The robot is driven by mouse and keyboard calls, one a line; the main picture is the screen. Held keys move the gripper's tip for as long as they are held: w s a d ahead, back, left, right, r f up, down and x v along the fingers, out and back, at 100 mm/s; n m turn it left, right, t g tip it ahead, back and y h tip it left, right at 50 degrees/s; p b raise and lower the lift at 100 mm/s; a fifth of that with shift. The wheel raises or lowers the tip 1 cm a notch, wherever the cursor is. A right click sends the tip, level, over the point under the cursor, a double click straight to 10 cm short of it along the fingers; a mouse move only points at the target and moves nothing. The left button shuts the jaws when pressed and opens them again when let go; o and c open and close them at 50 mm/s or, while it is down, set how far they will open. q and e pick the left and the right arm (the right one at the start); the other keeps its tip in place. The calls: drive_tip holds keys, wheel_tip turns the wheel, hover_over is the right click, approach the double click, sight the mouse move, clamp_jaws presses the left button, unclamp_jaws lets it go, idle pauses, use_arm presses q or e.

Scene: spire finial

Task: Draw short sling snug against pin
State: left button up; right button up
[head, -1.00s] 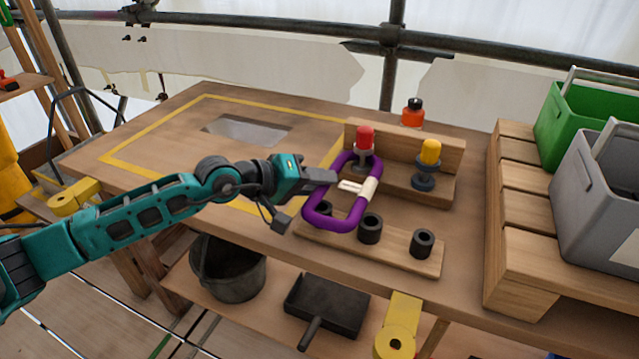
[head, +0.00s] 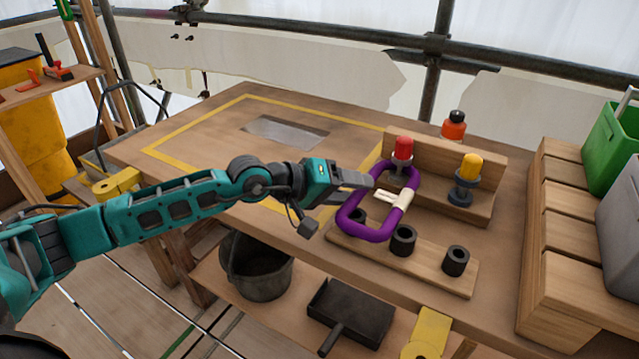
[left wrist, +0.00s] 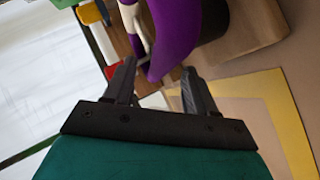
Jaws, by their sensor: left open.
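The purple sling (head: 366,236), with a cream sleeve (head: 403,200) on its right side, is a long loop. Its far end lies at the red-topped pin (head: 403,149); whether it touches the post I cannot tell. Its near end passes in front of the leftmost black peg (head: 357,215), which shows inside the loop. My left gripper (head: 370,181) is open at the sling's left side. In the left wrist view the purple sling (left wrist: 176,35) lies just beyond and between the open fingertips (left wrist: 158,76). My right gripper is not in view.
A yellow-topped pin (head: 470,168) stands right of the red one, before a wooden backboard. Two more black pegs (head: 403,240) stand on the front board. An orange bottle (head: 453,127) is behind. A wooden crate (head: 555,240) borders the right. The taped table area at left is clear.

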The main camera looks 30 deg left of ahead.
use_arm(q)
drive_tip(key=v, duration=1.1)
drive_tip(key=shift+s+r+b, duration=0.15)
drive_tip(key=shift+s+b, duration=0.15)
drive_tip(key=shift+b, duration=0.15)
drive_tip(key=shift+a, duration=0.15)
drive_tip(key=shift+s, duration=0.1)
